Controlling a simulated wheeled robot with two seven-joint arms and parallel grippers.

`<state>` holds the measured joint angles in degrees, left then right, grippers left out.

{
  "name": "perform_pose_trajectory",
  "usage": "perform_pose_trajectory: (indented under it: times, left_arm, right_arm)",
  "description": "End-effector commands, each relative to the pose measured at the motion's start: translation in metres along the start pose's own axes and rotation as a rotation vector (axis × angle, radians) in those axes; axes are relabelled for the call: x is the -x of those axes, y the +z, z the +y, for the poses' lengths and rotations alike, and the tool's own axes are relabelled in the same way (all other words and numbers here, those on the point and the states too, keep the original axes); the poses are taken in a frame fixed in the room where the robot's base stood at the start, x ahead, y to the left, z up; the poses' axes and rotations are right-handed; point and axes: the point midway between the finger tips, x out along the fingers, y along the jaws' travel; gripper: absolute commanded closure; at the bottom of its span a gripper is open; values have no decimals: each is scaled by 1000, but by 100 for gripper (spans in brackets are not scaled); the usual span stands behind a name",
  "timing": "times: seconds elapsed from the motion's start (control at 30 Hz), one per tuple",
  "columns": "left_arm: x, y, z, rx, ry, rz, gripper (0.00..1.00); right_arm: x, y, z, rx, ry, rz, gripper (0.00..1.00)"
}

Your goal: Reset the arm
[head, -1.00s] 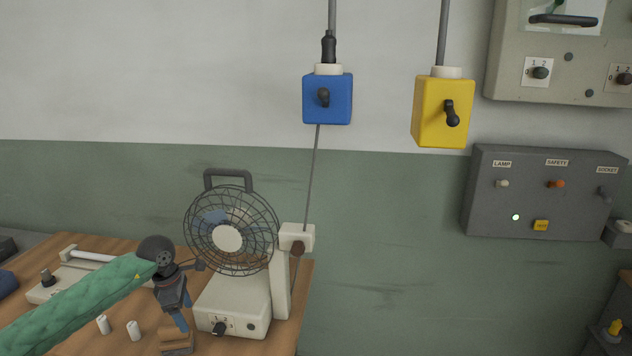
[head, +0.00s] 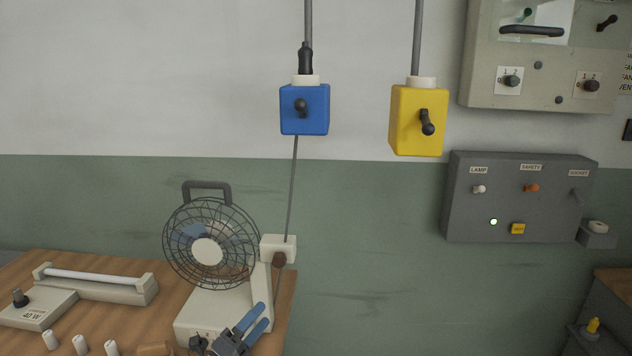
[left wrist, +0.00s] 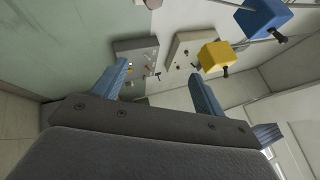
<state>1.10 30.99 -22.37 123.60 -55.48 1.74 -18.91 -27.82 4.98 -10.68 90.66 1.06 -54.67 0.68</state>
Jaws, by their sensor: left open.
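My left gripper (head: 264,316) is at the bottom of the head view, in front of the lower right part of the white fan (head: 207,250). Its blue fingers are apart and nothing is between them. In the left wrist view the open fingers (left wrist: 158,72) point toward the wall boxes, with free air between. Most of my left arm is out of the head view. My right gripper is in neither view.
The wooden table (head: 125,320) holds the caged fan, a tube lamp (head: 95,284) and several small white cylinders.

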Motion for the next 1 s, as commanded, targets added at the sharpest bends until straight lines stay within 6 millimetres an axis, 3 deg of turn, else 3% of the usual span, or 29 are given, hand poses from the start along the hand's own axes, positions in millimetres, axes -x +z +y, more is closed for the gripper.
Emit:
perform_pose_trajectory:
  times: [0.23, 0.43, 0.57, 0.7, 0.8, 1.0]
  left_arm:
    - [59, 22, 32, 454, 147, -446, 28]
    - [133, 14, 74, 802, 327, -786, 28]
    - [189, -11, 99, 1014, 474, -996, 28]
    - [246, -48, 115, 1208, 642, -1194, 28]
    - [276, -72, 119, 1300, 738, -1291, 28]
    - [317, -109, 117, 1421, 885, -1421, 28]
  right_arm:
    - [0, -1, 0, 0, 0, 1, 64]
    - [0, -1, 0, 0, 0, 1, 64]
    - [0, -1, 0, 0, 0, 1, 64]
    - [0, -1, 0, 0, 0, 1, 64]
    - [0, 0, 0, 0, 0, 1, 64]
    - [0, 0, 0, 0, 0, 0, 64]
